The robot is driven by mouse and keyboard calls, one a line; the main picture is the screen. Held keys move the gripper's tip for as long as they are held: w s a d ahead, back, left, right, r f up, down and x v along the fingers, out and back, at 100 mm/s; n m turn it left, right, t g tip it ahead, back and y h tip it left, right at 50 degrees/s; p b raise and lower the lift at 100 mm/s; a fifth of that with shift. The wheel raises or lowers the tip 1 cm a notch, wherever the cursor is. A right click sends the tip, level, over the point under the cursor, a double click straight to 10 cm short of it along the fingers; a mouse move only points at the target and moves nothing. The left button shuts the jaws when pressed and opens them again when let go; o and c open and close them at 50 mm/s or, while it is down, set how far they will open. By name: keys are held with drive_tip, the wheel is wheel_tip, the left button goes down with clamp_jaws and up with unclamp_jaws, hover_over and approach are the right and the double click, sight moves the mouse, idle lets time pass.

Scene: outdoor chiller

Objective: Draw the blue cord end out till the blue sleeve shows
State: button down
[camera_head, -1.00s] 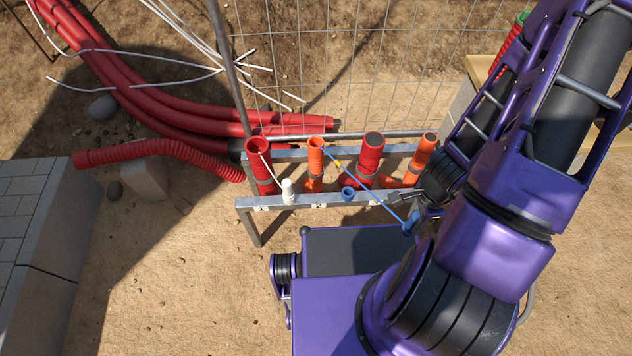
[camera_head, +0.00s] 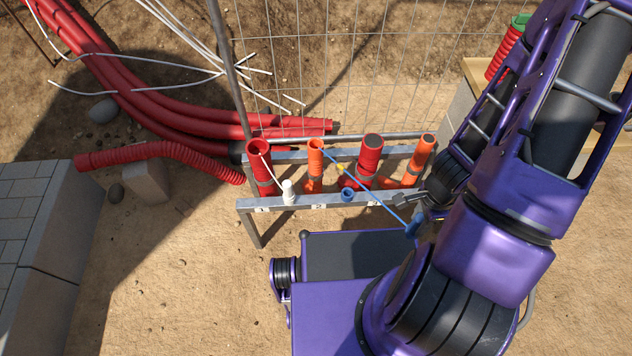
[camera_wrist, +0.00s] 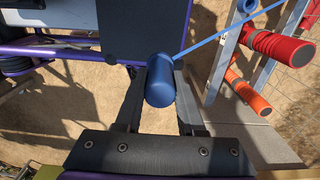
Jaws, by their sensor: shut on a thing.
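The blue cord end (camera_wrist: 160,82) is a thick blue piece held between the two fingers of my gripper (camera_wrist: 158,95). My gripper (camera_head: 414,212) shows at the right of the rack in the head view, partly hidden by my arm, with the cord end (camera_head: 411,225) at its tip. The blue cord (camera_head: 374,189) runs taut and slanting from the mouth of the upright orange pipe (camera_head: 315,144) to the cord end. A yellow mark (camera_head: 340,167) sits on the cord a little outside the pipe mouth. I cannot tell whether a blue sleeve shows.
A metal rack (camera_head: 330,199) also holds a red pipe (camera_head: 260,160), a dark-ended red pipe (camera_head: 370,158) and another orange pipe (camera_head: 420,155). A white cord end (camera_head: 288,192) and a blue ring (camera_head: 347,194) sit at its front rail. Wire mesh stands behind.

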drive_tip(key=shift+s+d+r, duration=0.25)
drive_tip(key=shift+s+r, duration=0.15)
drive_tip(key=shift+s, duration=0.1)
drive_tip(key=shift+s+d+r+p, duration=0.1)
drive_tip(key=shift+s+r+p, duration=0.25)
drive_tip(key=shift+p, duration=0.3)
drive_tip(key=shift+s+d, duration=0.15)
drive_tip(key=shift+s, duration=0.05)
drive_tip(key=shift+r, duration=0.1)
drive_tip(key=shift+s+d+r, duration=0.15)
drive_tip(key=shift+s+r, duration=0.05)
